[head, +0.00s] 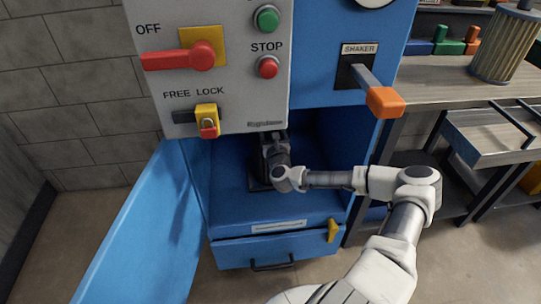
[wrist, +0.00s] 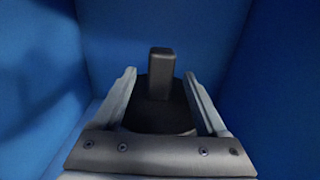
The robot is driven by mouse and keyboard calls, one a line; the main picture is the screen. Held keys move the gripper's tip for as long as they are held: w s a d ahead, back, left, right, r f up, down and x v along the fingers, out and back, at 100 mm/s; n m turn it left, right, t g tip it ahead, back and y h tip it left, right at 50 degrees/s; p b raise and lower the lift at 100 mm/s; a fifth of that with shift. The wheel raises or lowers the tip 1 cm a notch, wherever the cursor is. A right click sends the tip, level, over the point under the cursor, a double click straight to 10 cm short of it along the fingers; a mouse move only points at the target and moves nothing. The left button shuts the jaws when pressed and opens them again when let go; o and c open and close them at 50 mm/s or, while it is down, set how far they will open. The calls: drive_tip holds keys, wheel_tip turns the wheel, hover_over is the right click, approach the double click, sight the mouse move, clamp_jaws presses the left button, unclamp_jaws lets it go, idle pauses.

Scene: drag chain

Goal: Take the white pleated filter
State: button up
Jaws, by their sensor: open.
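A pleated cylindrical filter (head: 505,45) stands upright on the workbench at the upper right of the head view. Its sides look tan or dirty beige rather than clean white, and its top is dark. No clearly white filter shows. My gripper (wrist: 160,76) is inside the blue cabinet, far from that filter, with its two fingers apart. A dark round part with an upright grey-brown handle (wrist: 161,72) shows between and beyond the fingers. I cannot tell whether the fingers touch it. In the head view the grey control panel partly hides my gripper's upper end.
The blue cabinet door (head: 150,225) stands open at the left. The control panel (head: 220,80) and orange-ended shaker lever (head: 385,101) overhang the opening. A drawer (head: 275,250) lies below.

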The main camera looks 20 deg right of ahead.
drive_tip(key=shift+x, duration=1.4)
drive_tip(key=shift+f, duration=0.1)
clamp_jaws()
